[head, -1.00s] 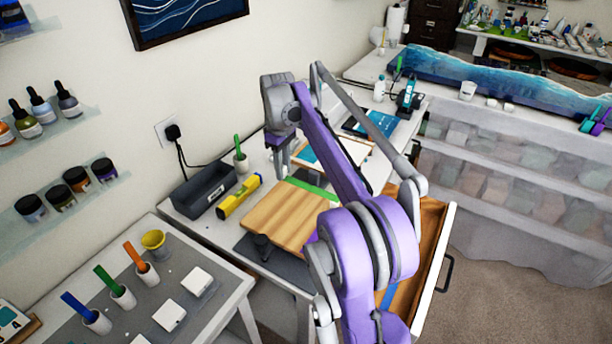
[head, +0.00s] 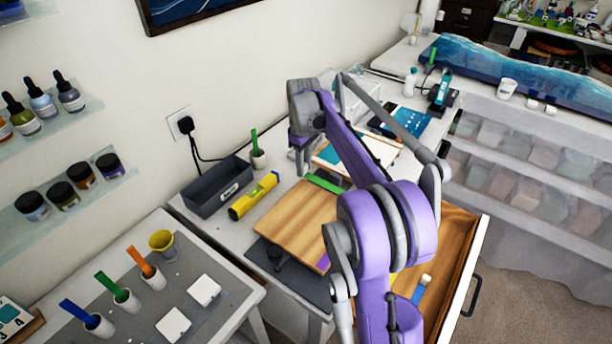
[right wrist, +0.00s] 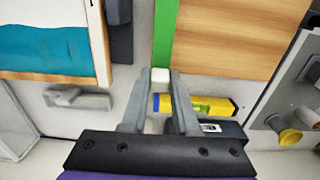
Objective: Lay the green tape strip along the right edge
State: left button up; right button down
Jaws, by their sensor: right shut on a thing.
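The green tape strip (head: 326,184) runs along the far edge of the wooden board (head: 292,218) in the head view. In the right wrist view the strip (right wrist: 164,35) lies along the left edge of the board (right wrist: 235,42), with a white end piece (right wrist: 160,76) towards me. My right gripper (right wrist: 157,88) is shut on that white end; it shows in the head view (head: 301,158) just beyond the board's far left corner. Whether the strip's whole length touches the board, I cannot tell. My left gripper is not in view.
A yellow level (head: 253,196) and a grey bin (head: 217,187) lie left of the board. A framed blue panel (right wrist: 45,48) lies beyond the strip. An open wooden drawer (head: 462,238) juts out at the right. My right arm hides part of the board.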

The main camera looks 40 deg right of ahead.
jog(key=shift+f, duration=1.8)
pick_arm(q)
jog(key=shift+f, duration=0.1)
pick_arm(e)
jog(key=shift+f, duration=0.1)
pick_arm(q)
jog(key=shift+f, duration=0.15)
pick_arm(e)
jog(key=shift+f, duration=0.15)
jog(key=c, duration=0.7)
grip_release()
jog(key=shift+w+r, duration=0.1)
jog(key=shift+r, duration=0.1)
